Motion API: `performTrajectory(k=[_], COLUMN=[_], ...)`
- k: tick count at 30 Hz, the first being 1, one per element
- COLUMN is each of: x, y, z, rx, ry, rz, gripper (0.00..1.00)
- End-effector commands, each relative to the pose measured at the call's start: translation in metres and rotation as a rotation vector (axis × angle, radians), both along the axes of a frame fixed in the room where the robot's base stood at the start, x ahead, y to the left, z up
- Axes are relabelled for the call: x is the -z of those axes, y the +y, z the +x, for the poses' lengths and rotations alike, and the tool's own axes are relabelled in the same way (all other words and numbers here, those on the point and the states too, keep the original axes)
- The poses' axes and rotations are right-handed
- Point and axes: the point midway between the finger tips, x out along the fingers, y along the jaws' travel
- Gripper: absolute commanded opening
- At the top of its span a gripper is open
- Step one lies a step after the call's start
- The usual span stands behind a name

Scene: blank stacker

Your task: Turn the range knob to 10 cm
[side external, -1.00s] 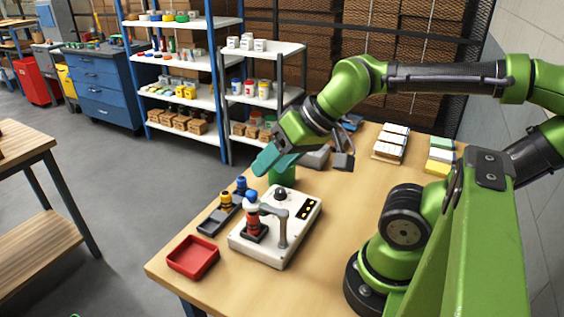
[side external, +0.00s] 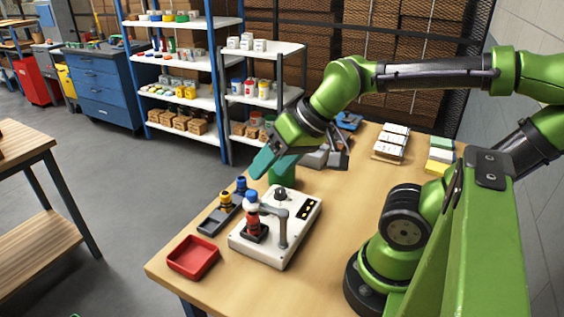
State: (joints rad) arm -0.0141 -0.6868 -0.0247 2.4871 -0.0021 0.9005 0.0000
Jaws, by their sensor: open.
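A white device box (side external: 266,249) stands on the wooden table. A dark round knob (side external: 281,194) sits on its top near the back, and I take it for the range knob; its scale is too small to read. A grey post with an arm (side external: 283,232) rises from the box. A red and blue stack (side external: 251,213) stands on a black base on the box. My gripper (side external: 268,166) has teal fingers and hangs just above and behind the knob, open and apart from it. The fingers partly overlap a green cylinder (side external: 284,174) behind the box.
A red tray (side external: 193,257) lies at the front left. A dark tray (side external: 209,227) with yellow and blue-topped pieces lies left of the box. White boxes (side external: 391,143) and coloured stacks (side external: 441,153) stand at the back right. The table right of the box is clear.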

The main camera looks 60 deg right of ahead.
Motion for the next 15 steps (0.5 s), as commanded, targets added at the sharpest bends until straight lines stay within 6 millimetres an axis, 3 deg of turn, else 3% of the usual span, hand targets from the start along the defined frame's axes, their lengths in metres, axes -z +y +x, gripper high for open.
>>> performTrajectory(k=[5,10,15], x=[0.012,0.029,0.035], y=[-0.034,-0.094,-0.147], z=[0.035,0.066,0.078], rx=[0.203,0.738,1.332], ry=[0.194,0.447,0.568], rz=[0.098,0.230,0.298], gripper=[0.59,0.59,0.59])
